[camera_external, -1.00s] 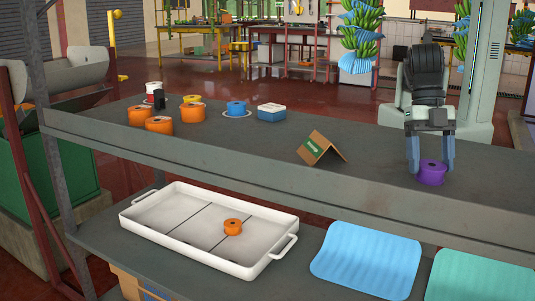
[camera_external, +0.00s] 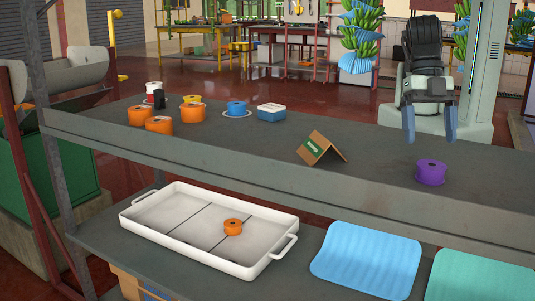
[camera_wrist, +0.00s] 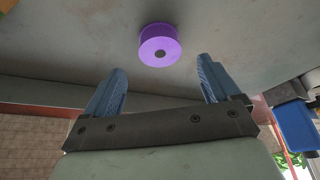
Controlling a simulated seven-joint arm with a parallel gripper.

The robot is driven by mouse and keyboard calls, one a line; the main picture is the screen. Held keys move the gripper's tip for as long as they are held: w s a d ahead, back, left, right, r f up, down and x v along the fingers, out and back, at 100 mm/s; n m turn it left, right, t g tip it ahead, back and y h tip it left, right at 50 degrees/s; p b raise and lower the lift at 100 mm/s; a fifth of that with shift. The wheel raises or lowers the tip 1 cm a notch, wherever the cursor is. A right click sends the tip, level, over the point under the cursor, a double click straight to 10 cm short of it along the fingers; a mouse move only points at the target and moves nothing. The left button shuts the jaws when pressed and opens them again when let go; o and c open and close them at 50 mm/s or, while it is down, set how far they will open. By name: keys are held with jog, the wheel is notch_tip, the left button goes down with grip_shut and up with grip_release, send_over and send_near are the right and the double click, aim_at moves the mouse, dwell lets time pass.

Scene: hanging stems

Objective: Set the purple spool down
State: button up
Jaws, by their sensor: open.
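The purple spool (camera_external: 431,172) stands upright on the grey upper shelf (camera_external: 375,184), toward its right end. In the wrist view the purple spool (camera_wrist: 160,46) shows beyond the fingertips, apart from both. My gripper (camera_external: 430,140) is open and empty, above and behind the spool in the external view. Its two blue fingers also show wide apart in the wrist view (camera_wrist: 163,85), with nothing between them.
A folded brown card (camera_external: 321,148) stands left of the spool. Below are a white tray (camera_external: 150,216) with one orange spool (camera_external: 233,227) and a blue mat (camera_external: 367,260).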

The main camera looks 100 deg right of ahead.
jog(key=v, duration=0.6)
jog(key=shift+r, duration=0.2)
jog(key=shift+o, duration=0.4)
dwell(1.5)
jog(key=shift+o, duration=0.6)
jog(key=shift+w+d, duration=0.1)
jog(key=shift+d, duration=0.1)
jog(key=w+d+r+m+t+h, duration=0.1)
jog(key=w+d+r+m, duration=0.25)
jog(key=w+d, duration=1.2)
jog(key=w+d+r+m+t+h, duration=0.1)
jog(key=w+d+r+m, duration=0.3)
jog(key=w+d, duration=1.15)
jog(key=w+d+r+m+t+h, duration=0.1)
jog(key=w+d+r+m+t, duration=0.15)
jog(key=w+d+m, duration=1.25)
jog(key=w+d+r+m, duration=0.2)
jog(key=d+r+m, duration=0.1)
jog(key=d, duration=0.4)
jog(key=s+d+x, duration=0.1)
jog(key=x, duration=0.8)
jog(key=shift+a+f+g, duration=0.15)
jog(key=shift+f+g, duration=0.3)
jog(key=shift+f, duration=0.15)
